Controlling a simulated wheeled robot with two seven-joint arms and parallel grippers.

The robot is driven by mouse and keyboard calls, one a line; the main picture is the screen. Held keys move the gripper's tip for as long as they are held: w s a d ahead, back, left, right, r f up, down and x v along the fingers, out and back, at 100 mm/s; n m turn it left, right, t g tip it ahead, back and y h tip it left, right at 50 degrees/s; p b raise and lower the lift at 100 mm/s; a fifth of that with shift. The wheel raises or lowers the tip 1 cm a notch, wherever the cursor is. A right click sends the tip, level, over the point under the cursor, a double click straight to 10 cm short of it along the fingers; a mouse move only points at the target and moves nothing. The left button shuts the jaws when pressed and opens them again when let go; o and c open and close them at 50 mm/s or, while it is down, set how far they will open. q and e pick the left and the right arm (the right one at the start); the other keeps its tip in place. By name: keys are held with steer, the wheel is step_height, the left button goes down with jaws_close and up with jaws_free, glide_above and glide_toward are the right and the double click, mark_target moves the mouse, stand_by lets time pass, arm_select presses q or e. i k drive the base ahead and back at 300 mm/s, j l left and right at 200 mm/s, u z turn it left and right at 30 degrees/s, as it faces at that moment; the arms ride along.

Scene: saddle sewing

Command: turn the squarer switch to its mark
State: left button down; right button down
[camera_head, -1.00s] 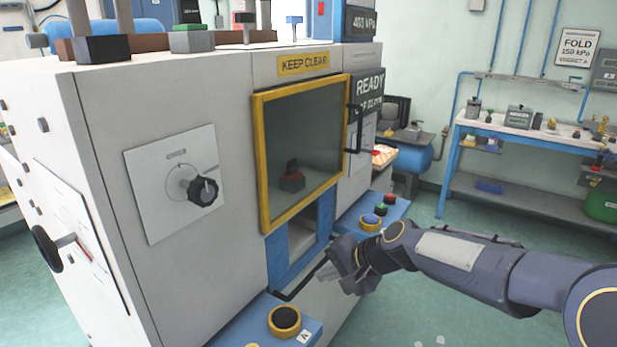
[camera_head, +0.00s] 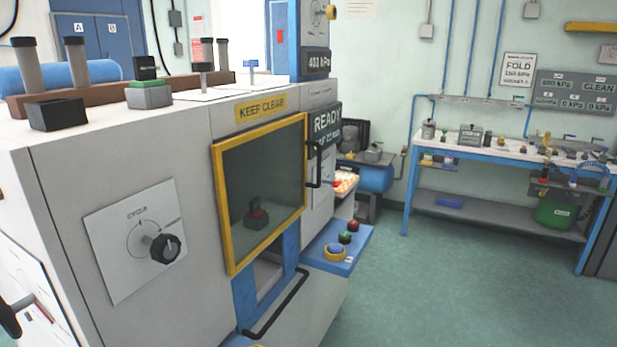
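A black rotary knob (camera_head: 165,248) sits on a white plate (camera_head: 115,262) on the front of a large pale machine (camera_head: 60,215). The plate reads "CYCLE" and has a curved line printed beside the knob. Another black knob (camera_head: 10,318) on a stem stands out from the machine's left side, cut by the picture's edge. A small knob (camera_head: 331,12) also shows on a plate at the top of the blue column. No label naming the squarer is readable, so I cannot tell which is its switch. Neither of my grippers is in view.
The machine has a yellow-framed window (camera_head: 258,190), a black bar handle (camera_head: 277,305) below it, and a blue button box (camera_head: 335,250) at its right. A workbench (camera_head: 500,143) with tools and bottles stands at the back right. The green floor (camera_head: 440,285) between is clear.

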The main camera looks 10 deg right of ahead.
mark_target(334, 184)
steer(key=i+l+u, duration=0.1)
steer(key=l, duration=0.25)
steer(key=i+l+u, duration=0.1)
steer(key=i+l, duration=0.2)
steer(key=i+l+u, duration=0.1)
steer(key=l, duration=0.3)
steer(key=i+l+u, duration=0.1)
steer(key=i+l, duration=0.2)
steer(key=i+l+u, duration=0.1)
steer(key=l, duration=0.35)
steer(key=i+l+u, duration=0.1)
steer(key=i+l, duration=0.35)
steer(key=l, duration=0.2)
steer(key=u, duration=0.05)
